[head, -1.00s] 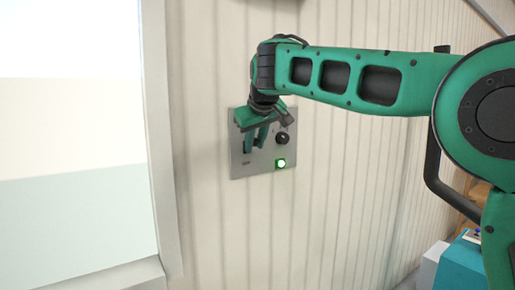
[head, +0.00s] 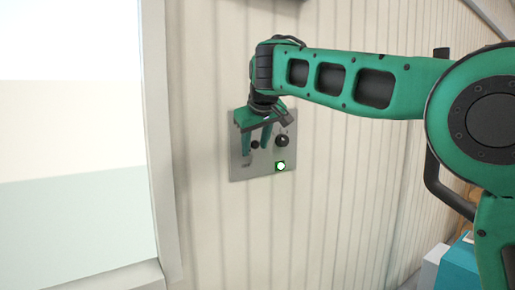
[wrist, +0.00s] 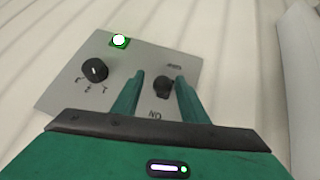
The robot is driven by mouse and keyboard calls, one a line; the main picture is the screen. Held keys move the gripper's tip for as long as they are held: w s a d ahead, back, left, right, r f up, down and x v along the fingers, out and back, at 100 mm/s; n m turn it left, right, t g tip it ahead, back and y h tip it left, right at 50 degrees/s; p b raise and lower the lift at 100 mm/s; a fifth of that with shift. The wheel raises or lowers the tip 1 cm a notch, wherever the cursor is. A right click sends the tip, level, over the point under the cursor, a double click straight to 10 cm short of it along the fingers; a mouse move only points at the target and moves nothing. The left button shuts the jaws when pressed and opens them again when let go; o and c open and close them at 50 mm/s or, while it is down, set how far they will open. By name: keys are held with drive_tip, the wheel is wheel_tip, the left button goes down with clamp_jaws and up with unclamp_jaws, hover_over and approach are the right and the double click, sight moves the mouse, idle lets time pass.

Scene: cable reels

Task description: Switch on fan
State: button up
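A grey control panel (head: 238,172) is mounted on the wall. It carries a black switch (wrist: 163,88) with small lettering at both ends, a larger black round knob (head: 282,140) and a lit green square lamp (head: 280,166). In the wrist view the knob (wrist: 95,70) and lamp (wrist: 120,40) are left of the switch. My gripper (head: 256,150) is in front of the panel with its fingers apart. In the wrist view my gripper (wrist: 160,78) has a finger on each side of the switch. I cannot tell whether either finger touches it.
The pale corrugated wall (head: 335,200) is clear around the panel. A large window with a light frame (head: 162,150) stands to the left. A blue box (head: 460,262) is low at the right edge.

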drive_tip(key=v, duration=1)
drive_tip(key=shift+d+r, duration=0.15)
drive_tip(key=shift+s, duration=0.15)
